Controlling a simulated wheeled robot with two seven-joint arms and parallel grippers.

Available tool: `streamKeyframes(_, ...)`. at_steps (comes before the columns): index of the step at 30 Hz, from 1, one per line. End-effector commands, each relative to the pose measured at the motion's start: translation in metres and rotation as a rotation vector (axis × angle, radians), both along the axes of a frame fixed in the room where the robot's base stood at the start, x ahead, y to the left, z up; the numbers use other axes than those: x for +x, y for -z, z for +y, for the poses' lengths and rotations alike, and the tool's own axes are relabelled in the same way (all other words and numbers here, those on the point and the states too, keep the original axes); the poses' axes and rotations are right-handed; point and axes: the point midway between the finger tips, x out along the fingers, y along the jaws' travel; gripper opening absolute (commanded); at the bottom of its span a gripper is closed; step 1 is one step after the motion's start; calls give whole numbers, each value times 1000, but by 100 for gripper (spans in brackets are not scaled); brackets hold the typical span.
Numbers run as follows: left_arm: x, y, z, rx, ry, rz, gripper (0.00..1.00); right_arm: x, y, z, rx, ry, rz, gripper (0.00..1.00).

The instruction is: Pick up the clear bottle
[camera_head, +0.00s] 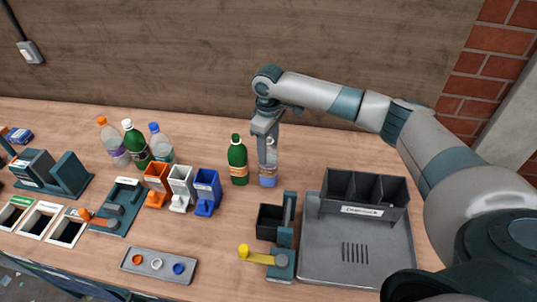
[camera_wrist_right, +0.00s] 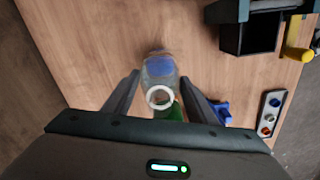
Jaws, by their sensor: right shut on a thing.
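The clear bottle (camera_head: 268,168) with a blue label stands upright on the wooden table, just right of a green bottle (camera_head: 238,160). My right gripper (camera_head: 267,140) reaches down over its upper part and hides some of it. In the right wrist view the clear bottle (camera_wrist_right: 160,72) shows from above with its open white-rimmed neck, between the two fingers of my right gripper (camera_wrist_right: 162,88). The gripper is shut on the bottle. The green bottle shows partly behind the neck. My left gripper is not in view.
Several capped bottles (camera_head: 133,143) stand at the left back. Orange, white and blue bins (camera_head: 207,191) stand left of the green bottle. A grey tray (camera_head: 318,260) with a black divided box (camera_head: 363,193) lies to the right. A fixture with a yellow knob (camera_head: 243,250) is in front.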

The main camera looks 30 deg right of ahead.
Motion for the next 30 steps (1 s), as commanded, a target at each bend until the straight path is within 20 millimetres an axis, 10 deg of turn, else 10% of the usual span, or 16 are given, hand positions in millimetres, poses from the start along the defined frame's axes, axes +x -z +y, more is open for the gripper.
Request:
streamKeyframes(15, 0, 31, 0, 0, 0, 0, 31, 1, -76, 0, 0, -1, -4, 13)
streamKeyframes(30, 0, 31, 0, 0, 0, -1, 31, 0, -85, 0, 0, 0, -1, 13)
